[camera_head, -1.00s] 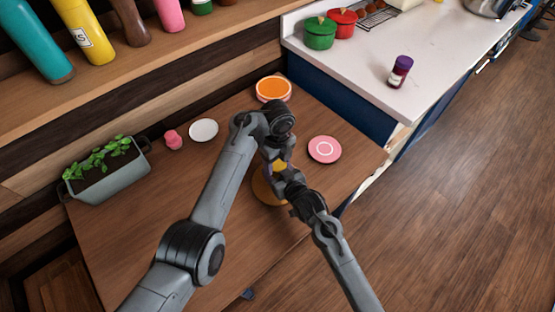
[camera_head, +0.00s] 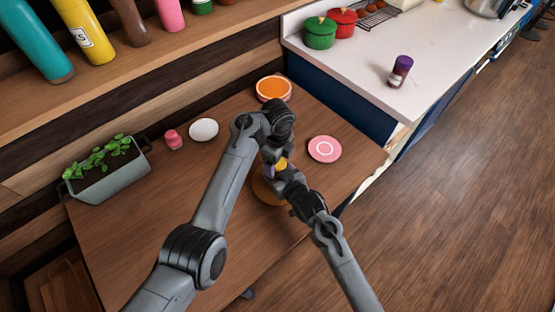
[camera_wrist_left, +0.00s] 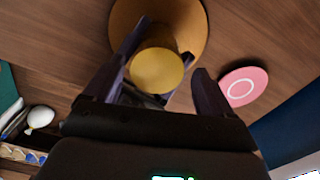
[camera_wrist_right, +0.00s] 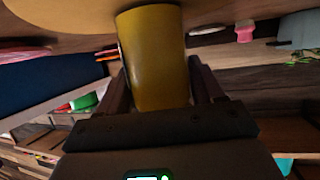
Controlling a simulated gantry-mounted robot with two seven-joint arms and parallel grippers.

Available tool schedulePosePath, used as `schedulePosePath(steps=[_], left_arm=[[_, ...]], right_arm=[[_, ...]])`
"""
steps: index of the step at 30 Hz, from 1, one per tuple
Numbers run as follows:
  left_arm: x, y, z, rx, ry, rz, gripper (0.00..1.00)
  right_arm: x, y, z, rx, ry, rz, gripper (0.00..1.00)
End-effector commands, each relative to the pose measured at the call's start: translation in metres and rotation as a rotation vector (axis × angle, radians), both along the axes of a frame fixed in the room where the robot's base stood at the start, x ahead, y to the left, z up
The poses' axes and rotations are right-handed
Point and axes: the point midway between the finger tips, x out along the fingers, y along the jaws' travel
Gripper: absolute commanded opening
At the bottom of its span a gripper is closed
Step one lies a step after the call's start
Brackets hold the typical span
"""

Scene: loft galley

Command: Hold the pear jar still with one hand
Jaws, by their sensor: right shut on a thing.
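The pear jar, a yellow cylinder (camera_wrist_right: 153,60), stands on a round orange-brown board (camera_head: 264,192). In the right wrist view the jar fills the space between the fingers of my right gripper (camera_wrist_right: 158,88), which is shut on its side. In the left wrist view its round yellow top (camera_wrist_left: 158,70) shows between the spread fingers of my left gripper (camera_wrist_left: 163,75). The left gripper is open, over the jar's top, with a gap at its right finger. In the head view the jar (camera_head: 281,163) is mostly hidden by both grippers.
A pink disc with a white ring (camera_head: 324,149) lies right of the jar. An orange-topped round thing (camera_head: 273,88), a white rounded thing (camera_head: 203,130), a small pink piece (camera_head: 173,139) and a planter (camera_head: 108,171) stand behind and left. The table's front left is clear.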

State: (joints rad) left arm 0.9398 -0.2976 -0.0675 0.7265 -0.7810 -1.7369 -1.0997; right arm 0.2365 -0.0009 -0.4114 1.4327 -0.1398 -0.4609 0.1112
Motion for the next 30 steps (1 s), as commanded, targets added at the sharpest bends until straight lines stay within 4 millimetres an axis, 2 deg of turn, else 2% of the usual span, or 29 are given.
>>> schedulePosePath(steps=[8,16,23,30], left_arm=[[-0.001,0.000,0.003,0.001,0.004,-0.001,0.87],[0.000,-0.001,0.033,0.000,0.001,-0.002,0.87],[-0.001,0.001,0.045,0.003,0.003,-0.011,0.82],[0.000,0.001,0.062,0.006,-0.001,-0.137,0.82]], right_arm=[[0.001,-0.002,0.000,0.000,0.000,-0.004,0.00],[0.001,-0.002,0.000,0.000,0.000,-0.004,0.00],[0.001,-0.002,0.000,0.000,0.000,-0.004,0.00],[0.001,-0.002,0.000,0.000,0.001,-0.004,0.00]])
